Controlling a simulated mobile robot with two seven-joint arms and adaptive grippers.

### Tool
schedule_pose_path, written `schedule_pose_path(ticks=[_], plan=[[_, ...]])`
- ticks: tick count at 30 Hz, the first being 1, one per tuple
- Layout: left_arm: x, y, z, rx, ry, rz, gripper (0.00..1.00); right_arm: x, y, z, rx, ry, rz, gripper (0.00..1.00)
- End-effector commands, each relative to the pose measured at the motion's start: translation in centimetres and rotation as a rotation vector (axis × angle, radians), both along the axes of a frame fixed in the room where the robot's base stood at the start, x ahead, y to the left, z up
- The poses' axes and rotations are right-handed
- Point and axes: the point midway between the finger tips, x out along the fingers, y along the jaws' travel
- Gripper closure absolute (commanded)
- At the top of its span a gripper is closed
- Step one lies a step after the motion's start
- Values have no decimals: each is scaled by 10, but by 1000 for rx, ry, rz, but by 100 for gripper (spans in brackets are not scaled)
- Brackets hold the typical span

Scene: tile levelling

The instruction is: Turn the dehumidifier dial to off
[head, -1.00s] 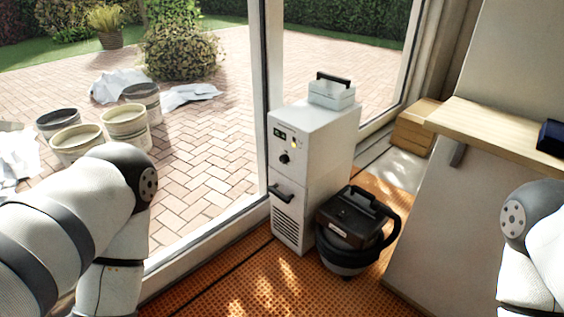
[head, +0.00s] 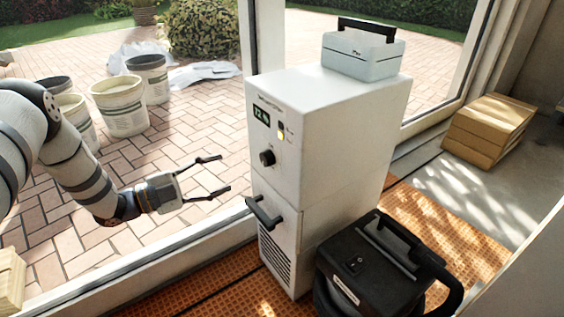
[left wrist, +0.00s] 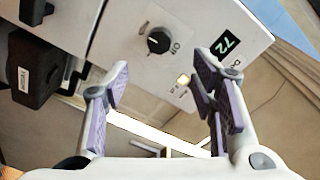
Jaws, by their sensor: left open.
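The white dehumidifier (head: 325,140) stands upright by the window frame. Its black dial (head: 267,157) sits on the front panel below a small green display (head: 262,116) and a lit yellow lamp. The display (left wrist: 228,43) there reads 72. My left gripper (head: 218,174) is open and empty, left of the dial and apart from it. Its fingers (left wrist: 163,95) show in the wrist view with the dial beyond them. My right gripper is not in view.
A black handle (head: 263,213) juts from the dehumidifier's front below the dial. A pale case (head: 362,55) lies on its top. A black vacuum (head: 375,268) stands close at its right. Buckets (head: 120,105) stand outside.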

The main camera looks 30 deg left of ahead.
Motion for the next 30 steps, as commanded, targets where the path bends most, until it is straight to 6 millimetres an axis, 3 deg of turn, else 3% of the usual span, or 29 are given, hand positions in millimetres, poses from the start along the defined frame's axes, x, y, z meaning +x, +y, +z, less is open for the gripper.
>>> schedule_pose_path(ticks=[6, 12, 23, 25, 30], plan=[[49, -27, -2, -3, 2, -3, 48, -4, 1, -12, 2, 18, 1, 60], [84, -46, -2, -4, 4, -1, 48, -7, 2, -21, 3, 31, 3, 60], [96, -52, 1, -5, 5, 0, 48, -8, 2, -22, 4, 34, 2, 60], [96, -52, 1, -5, 6, 1, 57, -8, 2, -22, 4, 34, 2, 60], [96, -52, 1, -5, 6, 1, 96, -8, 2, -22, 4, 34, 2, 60]])
